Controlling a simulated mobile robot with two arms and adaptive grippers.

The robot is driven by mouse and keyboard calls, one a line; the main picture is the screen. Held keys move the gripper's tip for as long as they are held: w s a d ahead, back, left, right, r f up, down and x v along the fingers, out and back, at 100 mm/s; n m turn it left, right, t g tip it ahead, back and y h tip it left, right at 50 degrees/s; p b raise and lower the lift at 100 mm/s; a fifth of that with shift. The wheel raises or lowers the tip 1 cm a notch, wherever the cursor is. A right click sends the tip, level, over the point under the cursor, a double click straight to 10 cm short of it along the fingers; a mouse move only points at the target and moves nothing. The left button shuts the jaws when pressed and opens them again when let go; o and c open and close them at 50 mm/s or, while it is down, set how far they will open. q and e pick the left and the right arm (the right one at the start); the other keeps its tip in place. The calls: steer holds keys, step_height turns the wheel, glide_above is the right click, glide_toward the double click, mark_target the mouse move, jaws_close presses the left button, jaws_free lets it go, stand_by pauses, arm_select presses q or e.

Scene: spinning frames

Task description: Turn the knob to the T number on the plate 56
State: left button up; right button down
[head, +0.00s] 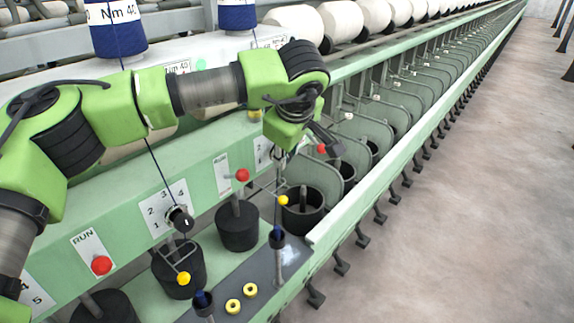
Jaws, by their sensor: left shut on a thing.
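My left gripper (278,154) is at the far number plate (262,150) on the green machine front, its fingers shut on the knob there. The knob is mostly hidden by the fingers, and I cannot read where it points. A nearer number plate (158,207) shows numbers around a dark knob (180,218). A third number plate (37,296) is partly cut off at the lower left. A small label plate (177,67) stands behind my arm; I cannot make out a plate reading 56. My right gripper is not in view.
Red-knobbed levers (242,175), yellow-tipped arms (184,278) and black cups (237,228) stick out along the front. Two yellow rings (250,289) lie on the ledge. Blue bobbins (117,30) stand above. The floor (470,210) at right is clear.

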arm_select(q)
steer(key=shift+r, duration=0.15)
steer(key=o, duration=1.1)
steer(key=v, duration=1.2)
steer(key=shift+s, duration=0.15)
